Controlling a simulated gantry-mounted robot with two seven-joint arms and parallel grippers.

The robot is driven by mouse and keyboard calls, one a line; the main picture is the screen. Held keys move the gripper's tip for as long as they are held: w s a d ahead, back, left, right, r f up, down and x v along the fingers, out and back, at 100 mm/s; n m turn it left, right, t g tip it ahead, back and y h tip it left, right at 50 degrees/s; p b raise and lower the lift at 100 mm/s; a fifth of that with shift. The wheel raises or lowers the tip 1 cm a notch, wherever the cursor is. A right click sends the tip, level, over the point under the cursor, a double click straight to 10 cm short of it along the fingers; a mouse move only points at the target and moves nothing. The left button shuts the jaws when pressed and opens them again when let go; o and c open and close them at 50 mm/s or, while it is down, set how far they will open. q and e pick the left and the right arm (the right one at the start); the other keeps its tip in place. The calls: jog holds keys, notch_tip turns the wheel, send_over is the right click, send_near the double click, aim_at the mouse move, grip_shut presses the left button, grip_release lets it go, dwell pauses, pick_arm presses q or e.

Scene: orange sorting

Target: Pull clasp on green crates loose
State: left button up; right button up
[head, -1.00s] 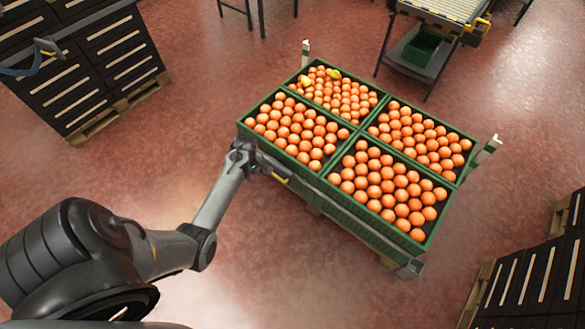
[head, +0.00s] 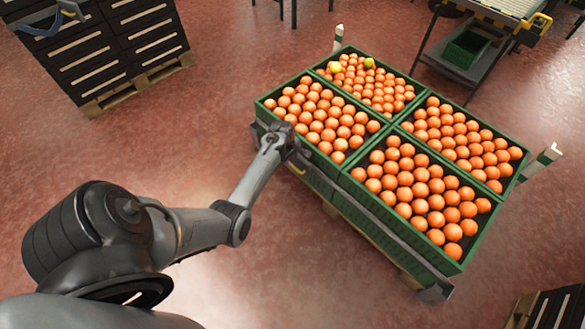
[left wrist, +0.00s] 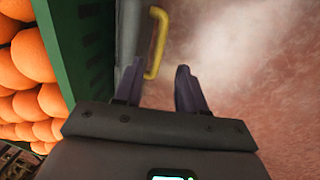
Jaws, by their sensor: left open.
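Four green crates (head: 352,181) filled with oranges stand together on a pallet in the head view. A yellow clasp (head: 296,169) sits on the grey bar along their near left side. It also shows as a yellow U-shaped handle (left wrist: 156,45) in the left wrist view. My left gripper (left wrist: 158,80) is open and empty. Its fingers point at the clasp, whose near end lies around the gap between the fingertips; contact cannot be told. In the head view my left gripper (head: 297,155) is close beside the clasp, partly covering the crate side. My right gripper is out of view.
Upright posts with white tops (head: 540,162) stand at the pallet's corners. Stacked dark crates (head: 115,50) are at the upper left. A conveyor frame (head: 485,45) holding a green bin stands at the upper right. Open red floor lies in front of the crates.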

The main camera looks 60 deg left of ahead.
aim_at(293, 166)
pick_arm(q)
jog(key=f, duration=0.1)
jog(key=f+b, duration=0.1)
jog(key=f, duration=0.1)
jog(key=f+b, duration=0.1)
jog(key=shift+w+a+f, duration=0.15)
jog(key=shift+w, duration=0.25)
jog(key=shift+w+f+b, duration=0.2)
jog(key=shift+f+b, duration=0.35)
jog(key=shift+b, duration=0.1)
jog(key=shift+s+f, duration=0.1)
jog(key=shift+f, duration=0.2)
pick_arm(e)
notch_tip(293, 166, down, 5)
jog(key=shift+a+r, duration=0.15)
pick_arm(q)
jog(key=shift+c, duration=0.8)
grip_shut()
